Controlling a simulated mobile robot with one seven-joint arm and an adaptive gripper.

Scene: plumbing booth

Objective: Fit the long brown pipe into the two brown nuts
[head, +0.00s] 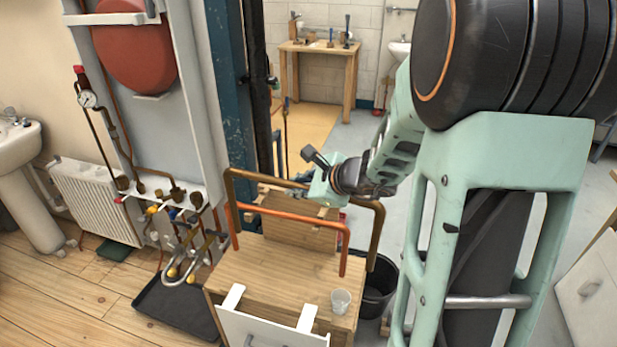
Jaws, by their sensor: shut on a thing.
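The long brown pipe (268,178) is a wide U shape with both ends bent downward, above the wooden cabinet. My gripper (312,187) is at the middle of its top run and is shut on it; the fingertips are small and partly hidden. I cannot tell whether the pipe's legs touch the cabinet. Brown nuts show on the short pipe stubs under the boiler, at the left, such as one nut (123,184) and another nut (196,200). I cannot tell which two belong to this pipe. The pipe is well to their right, apart from them.
An orange copper pipe (290,216) stands on the wooden cabinet (265,270), close to the brown pipe. A clear cup (341,300) sits at its front right. A black bucket (378,290) is beside it. A blue post (228,90) stands between boiler and arm. A black tray (165,312) lies below the boiler.

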